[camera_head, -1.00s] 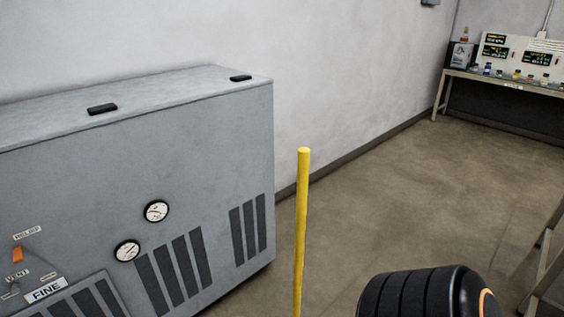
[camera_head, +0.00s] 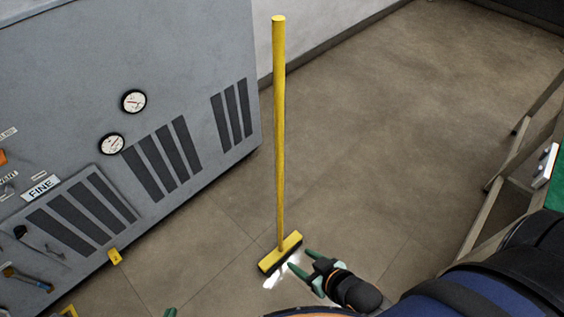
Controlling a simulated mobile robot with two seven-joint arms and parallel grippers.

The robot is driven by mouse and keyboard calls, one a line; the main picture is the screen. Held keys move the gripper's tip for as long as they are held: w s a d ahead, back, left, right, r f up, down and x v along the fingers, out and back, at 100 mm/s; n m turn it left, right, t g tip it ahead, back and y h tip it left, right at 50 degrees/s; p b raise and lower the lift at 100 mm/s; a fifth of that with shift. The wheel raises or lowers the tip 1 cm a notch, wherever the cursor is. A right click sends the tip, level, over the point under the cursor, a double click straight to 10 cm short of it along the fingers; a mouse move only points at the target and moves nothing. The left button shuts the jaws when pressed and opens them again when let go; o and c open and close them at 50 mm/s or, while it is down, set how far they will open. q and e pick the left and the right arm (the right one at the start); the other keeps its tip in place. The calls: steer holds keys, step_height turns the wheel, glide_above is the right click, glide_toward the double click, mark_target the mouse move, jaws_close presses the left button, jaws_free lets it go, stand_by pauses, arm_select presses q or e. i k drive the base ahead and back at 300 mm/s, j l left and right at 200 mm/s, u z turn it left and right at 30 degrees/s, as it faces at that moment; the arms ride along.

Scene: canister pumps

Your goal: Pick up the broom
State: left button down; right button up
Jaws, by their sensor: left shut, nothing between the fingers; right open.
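The broom (camera_head: 279,140) stands upright on the floor with a long yellow handle. Its yellow head with dark bristles is at the bottom of the handle, on the floor. My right gripper (camera_head: 298,258) has green fingers spread open and empty. It appears just right of the broom head in the picture; its height above the floor is hard to tell. Only a green tip of my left gripper (camera_head: 170,312) shows at the bottom edge, left of the broom; it is shut and empty.
A grey cabinet (camera_head: 180,60) with gauges and vents stands to the left of the broom. White patches lie on the floor by the broom head. A metal-legged frame (camera_head: 487,215) stands at the right. The floor (camera_head: 390,130) behind the broom is clear.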

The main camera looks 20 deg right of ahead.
mark_target(286, 248)
steer(key=z, duration=0.7)
steer(key=i+j+z, duration=0.2)
steer(key=j, duration=0.25)
steer(key=j+z, duration=0.25)
steer(key=j, duration=0.2)
